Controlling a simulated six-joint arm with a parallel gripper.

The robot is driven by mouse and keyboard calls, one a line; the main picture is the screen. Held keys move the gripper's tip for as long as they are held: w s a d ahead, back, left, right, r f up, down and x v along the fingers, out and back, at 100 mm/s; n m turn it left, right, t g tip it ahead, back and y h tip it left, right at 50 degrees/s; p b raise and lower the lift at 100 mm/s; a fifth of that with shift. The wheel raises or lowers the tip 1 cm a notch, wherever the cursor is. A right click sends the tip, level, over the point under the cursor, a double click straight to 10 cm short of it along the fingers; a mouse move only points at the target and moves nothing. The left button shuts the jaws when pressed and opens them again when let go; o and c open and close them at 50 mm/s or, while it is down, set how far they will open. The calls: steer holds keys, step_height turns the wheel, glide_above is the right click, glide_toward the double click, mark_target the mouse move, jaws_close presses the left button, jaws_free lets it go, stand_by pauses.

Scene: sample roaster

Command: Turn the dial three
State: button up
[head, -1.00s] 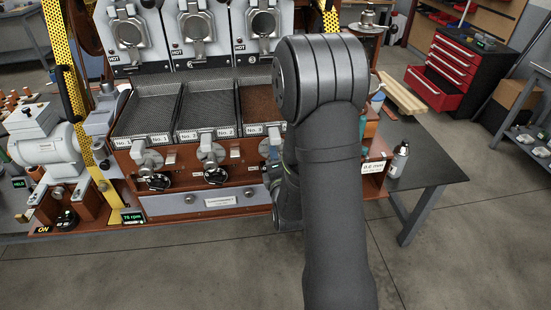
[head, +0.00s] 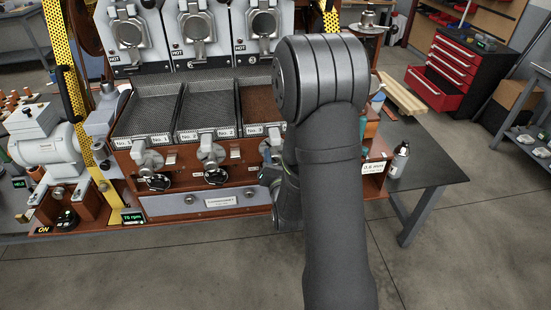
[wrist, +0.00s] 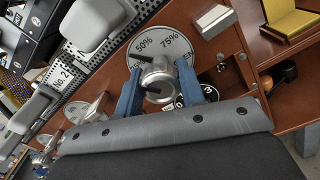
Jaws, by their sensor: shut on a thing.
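The dial (wrist: 158,78) is a round silver knob in front of a grey plate (wrist: 165,42) marked with 50% and 75%. A dark slot or pointer shows on the knob. My gripper (wrist: 160,84) has its two blue fingers on either side of the knob and is shut on it. A black label partly hidden by the fingers shows a 3. In the head view, the dial (head: 268,149) below the No. 3 tray is partly visible, with my wrist and arm covering much of that area and hiding the fingertips.
Dials for No. 1 (head: 152,160) and No. 2 (head: 210,152) stand to the left on the same wooden front. A silver block (wrist: 213,21) is close to the dial plate in the wrist view. A bottle (head: 399,160) stands on the dark table (head: 430,172) at right.

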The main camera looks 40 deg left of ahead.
steer(key=shift+n, duration=0.7)
steer(key=o, duration=1)
steer(key=shift+s+d, duration=0.1)
steer(key=v, duration=1.7)
steer(key=shift+r, duration=0.1)
